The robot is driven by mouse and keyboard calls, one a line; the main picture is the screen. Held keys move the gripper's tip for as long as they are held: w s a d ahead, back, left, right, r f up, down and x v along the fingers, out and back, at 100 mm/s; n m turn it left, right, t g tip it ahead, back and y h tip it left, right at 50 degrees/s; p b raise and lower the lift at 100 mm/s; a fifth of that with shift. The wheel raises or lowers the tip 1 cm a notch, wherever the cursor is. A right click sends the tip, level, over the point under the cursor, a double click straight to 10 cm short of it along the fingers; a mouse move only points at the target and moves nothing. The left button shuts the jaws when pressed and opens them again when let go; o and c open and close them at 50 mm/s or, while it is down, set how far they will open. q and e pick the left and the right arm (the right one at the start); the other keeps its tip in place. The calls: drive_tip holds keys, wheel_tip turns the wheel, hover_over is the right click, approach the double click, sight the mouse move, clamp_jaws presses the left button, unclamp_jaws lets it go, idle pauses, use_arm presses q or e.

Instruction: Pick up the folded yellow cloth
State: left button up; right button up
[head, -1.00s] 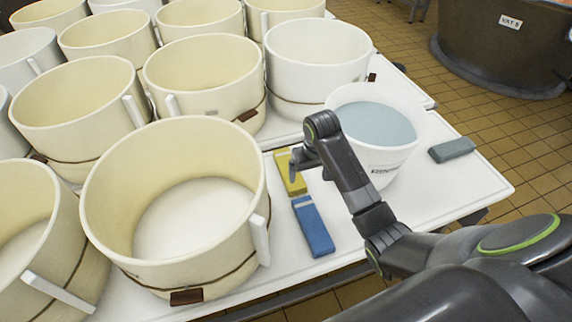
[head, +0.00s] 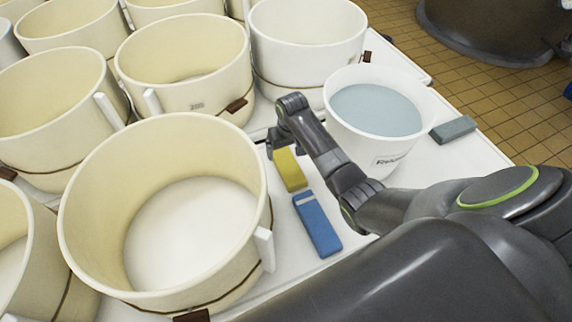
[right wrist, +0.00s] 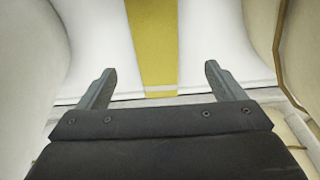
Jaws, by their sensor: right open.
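The folded yellow cloth (head: 290,170) lies on the white table between the large cream vat and the bucket in the head view. In the right wrist view the yellow cloth (right wrist: 153,45) runs up the middle, with a pale stripe across its near end. My right gripper (right wrist: 155,85) is open, with one finger on each side of the cloth's line and nothing between them that I can see held. In the head view my right gripper (head: 272,146) is at the far end of the cloth, partly hidden by its own arm. My left gripper is not in view.
A blue folded cloth (head: 317,225) lies just in front of the yellow one. A white bucket of bluish liquid (head: 376,112) stands to the right, and a grey block (head: 453,130) lies beyond it. A big cream vat (head: 165,215) stands close on the left.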

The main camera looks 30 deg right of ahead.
sight(286, 161)
drive_tip(key=shift+w+f, duration=0.15)
drive_tip(key=shift+f, duration=0.6)
drive_tip(key=shift+w+f, duration=0.1)
drive_tip(key=shift+f, duration=0.65)
drive_tip(key=f, duration=0.1)
drive_tip(key=f+b, duration=0.1)
drive_tip(key=w+f, duration=0.1)
drive_tip(key=shift+w+d+f+b, duration=0.1)
drive_tip(key=shift+d+f+b, duration=0.2)
drive_tip(key=shift+d, duration=0.05)
drive_tip(key=shift+w+f, duration=0.1)
drive_tip(key=shift+f, duration=0.45)
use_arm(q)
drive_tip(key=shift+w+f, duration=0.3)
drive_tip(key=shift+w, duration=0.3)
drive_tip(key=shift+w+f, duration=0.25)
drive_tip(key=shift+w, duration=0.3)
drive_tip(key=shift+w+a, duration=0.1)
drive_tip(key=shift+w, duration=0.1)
use_arm(e)
drive_tip(key=c, duration=1.2)
